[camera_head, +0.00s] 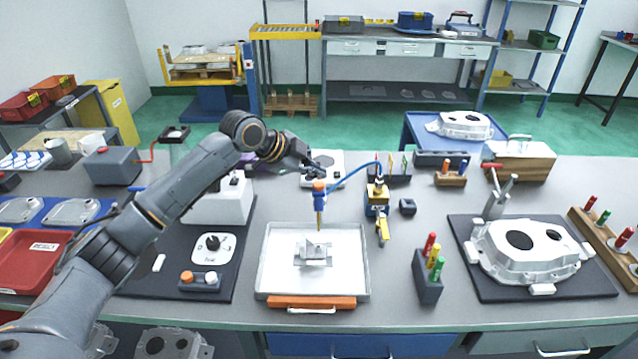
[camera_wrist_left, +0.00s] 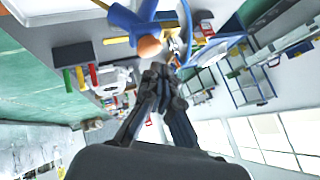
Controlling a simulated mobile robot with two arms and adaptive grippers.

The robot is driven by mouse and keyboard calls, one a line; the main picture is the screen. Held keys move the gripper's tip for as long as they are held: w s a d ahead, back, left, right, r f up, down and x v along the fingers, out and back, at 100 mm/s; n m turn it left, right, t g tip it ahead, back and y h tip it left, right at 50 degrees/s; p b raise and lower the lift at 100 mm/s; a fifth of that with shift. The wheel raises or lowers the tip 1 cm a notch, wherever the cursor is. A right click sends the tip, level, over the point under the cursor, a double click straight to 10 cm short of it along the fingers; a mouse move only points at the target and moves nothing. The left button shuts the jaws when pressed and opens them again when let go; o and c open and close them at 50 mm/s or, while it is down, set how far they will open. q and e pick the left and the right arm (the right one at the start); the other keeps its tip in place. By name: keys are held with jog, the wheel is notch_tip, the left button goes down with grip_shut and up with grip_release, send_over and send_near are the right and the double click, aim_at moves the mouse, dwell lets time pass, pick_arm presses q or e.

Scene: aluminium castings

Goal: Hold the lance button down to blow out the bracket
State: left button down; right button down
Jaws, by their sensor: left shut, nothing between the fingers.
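The lance (camera_head: 319,200) is blue with a brass nozzle and a blue hose, and stands upright over the tray (camera_head: 362,262). The metal bracket (camera_head: 315,252) sits in the tray below the nozzle. My left gripper (camera_head: 318,173) is shut and empty, right at the top of the lance. In the left wrist view, the shut fingertips (camera_wrist_left: 160,74) are close to the lance's round orange button (camera_wrist_left: 149,46), with the blue lance body (camera_wrist_left: 128,20) around it. I cannot tell whether they touch the button. My right gripper is not in view.
A large casting (camera_head: 530,250) lies on a dark mat at right. Some grey tabletop right of the tray is free.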

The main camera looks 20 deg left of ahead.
aim_at(316, 185)
pick_arm(q)
jog(key=shift+f, duration=0.15)
dwell(0.4)
jog(key=shift+f, duration=0.25)
jog(key=shift+f, duration=0.7)
dwell(2.2)
jog(key=shift+r+p, duration=0.95)
jog(key=shift+r, duration=0.15)
notch_tip(316, 185, up, 5)
jog(key=p, duration=0.4)
jog(key=shift+p, duration=0.35)
